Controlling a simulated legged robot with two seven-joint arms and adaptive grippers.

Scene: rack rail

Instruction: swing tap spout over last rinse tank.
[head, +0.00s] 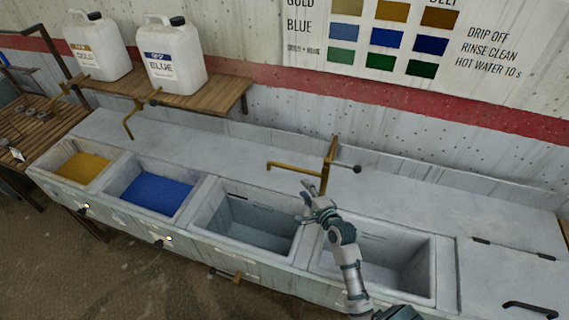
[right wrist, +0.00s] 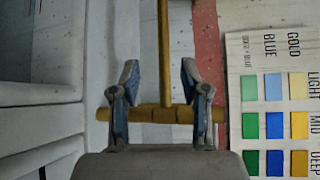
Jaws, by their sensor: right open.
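A brass tap (head: 328,165) with a black-knobbed lever stands at the back edge of the sink unit. Its spout (head: 292,169) points left, toward the back of the third tank (head: 265,238). The last tank (head: 405,282), the fourth from the left, looks empty and is partly hidden by my right arm. My right gripper (head: 309,199) is open, just in front of and below the tap in the head view. In the right wrist view its spread fingers (right wrist: 160,80) overlap a crosswise brass bar (right wrist: 160,115); I cannot tell whether they touch. My left gripper is not seen.
A gold tank (head: 83,168) and a blue tank (head: 155,192) fill the left of the unit. Another brass tap (head: 130,120) stands behind them, below a wooden shelf (head: 222,88) with two jugs. A hinged lid (head: 505,275) lies at the right.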

